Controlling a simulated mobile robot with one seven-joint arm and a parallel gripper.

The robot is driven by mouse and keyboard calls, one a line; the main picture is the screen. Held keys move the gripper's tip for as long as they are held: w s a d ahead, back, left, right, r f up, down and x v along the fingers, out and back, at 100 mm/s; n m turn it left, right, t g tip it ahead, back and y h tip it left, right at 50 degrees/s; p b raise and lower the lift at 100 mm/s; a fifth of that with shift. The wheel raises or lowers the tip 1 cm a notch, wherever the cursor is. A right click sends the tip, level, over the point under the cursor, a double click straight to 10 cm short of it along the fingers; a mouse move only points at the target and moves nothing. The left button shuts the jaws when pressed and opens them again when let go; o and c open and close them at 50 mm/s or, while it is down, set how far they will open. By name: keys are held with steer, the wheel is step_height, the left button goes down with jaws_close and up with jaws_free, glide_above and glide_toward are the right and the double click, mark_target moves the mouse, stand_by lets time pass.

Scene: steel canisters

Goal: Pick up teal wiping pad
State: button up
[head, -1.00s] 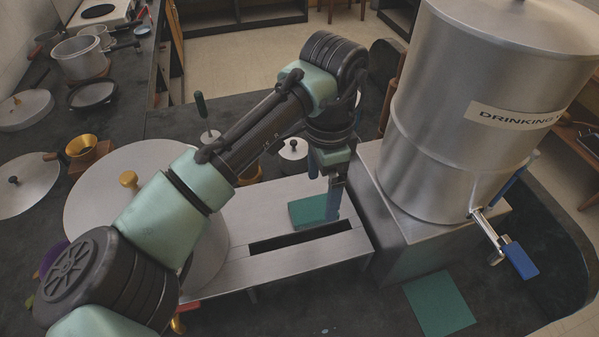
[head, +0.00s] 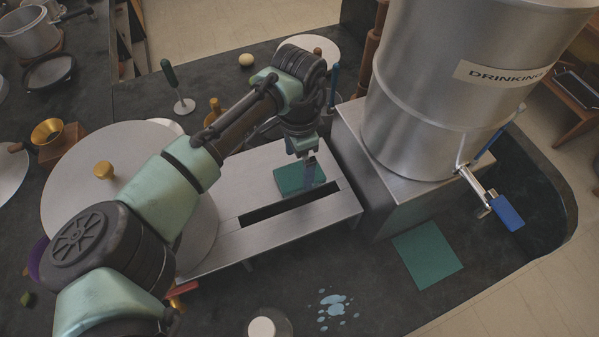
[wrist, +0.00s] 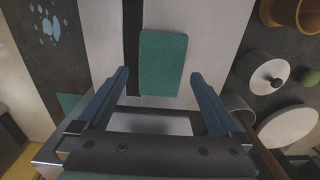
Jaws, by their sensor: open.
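The teal wiping pad (head: 290,180) is a thick block lying flat on a steel stand with a dark slot (head: 290,204). In the wrist view the pad (wrist: 163,60) lies ahead between my fingers, its near end about level with the fingertips. My gripper (head: 309,172) is open with blue-grey fingers, pointing down over the pad's right part in the head view. In the wrist view the gripper (wrist: 160,74) shows an empty gap wider than the pad. I cannot tell the exact height of the fingertips above it.
A large steel drinking canister (head: 430,95) on a steel base stands close right, with a blue-handled tap (head: 507,212). A flat teal mat (head: 427,255) and a pale blue spill (head: 337,308) lie in front. A large round lid (head: 75,195) is left.

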mark_target(299, 174)
steer(key=shift+w+f, duration=0.15)
steer(key=shift+f, duration=1.6)
steer(key=c, duration=1.1)
step_height(299, 174, up, 10)
steer(key=shift+r+b, duration=0.1)
steer(key=shift+b, duration=0.3)
